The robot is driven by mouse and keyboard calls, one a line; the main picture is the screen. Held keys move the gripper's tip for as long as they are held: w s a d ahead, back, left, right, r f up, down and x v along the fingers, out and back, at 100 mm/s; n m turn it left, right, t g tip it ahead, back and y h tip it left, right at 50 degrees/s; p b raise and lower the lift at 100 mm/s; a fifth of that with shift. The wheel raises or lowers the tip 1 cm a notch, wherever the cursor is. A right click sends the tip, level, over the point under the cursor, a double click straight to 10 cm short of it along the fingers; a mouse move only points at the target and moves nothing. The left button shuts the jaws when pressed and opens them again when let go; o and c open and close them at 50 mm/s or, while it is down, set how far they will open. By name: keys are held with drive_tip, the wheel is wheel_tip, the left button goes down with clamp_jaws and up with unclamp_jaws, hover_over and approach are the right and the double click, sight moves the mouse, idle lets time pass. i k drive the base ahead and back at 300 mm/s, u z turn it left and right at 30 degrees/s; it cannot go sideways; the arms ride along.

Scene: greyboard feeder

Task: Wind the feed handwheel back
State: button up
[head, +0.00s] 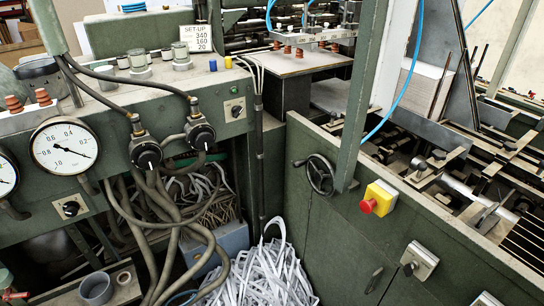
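The feed handwheel (320,176) is a small dark spoked wheel on the upper left part of the green machine side panel (340,230). A small crank knob (299,163) sticks out at its upper left. The wheel faces me at an angle and its rim is in plain view. Nothing touches it. I cannot read any scale or mark on it. My gripper is not in view.
A green post (358,100) rises just right of the wheel. A yellow box with a red button (378,198) sits further right. Shredded paper (268,275) heaps below left. Hoses (150,230) and a pressure gauge (64,146) are on the left.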

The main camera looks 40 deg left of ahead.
sight(321, 175)
drive_tip(key=u, duration=1)
drive_tip(key=k, duration=1)
drive_tip(key=u, duration=0.95)
drive_tip(key=i, duration=1.35)
drive_tip(key=z, duration=0.65)
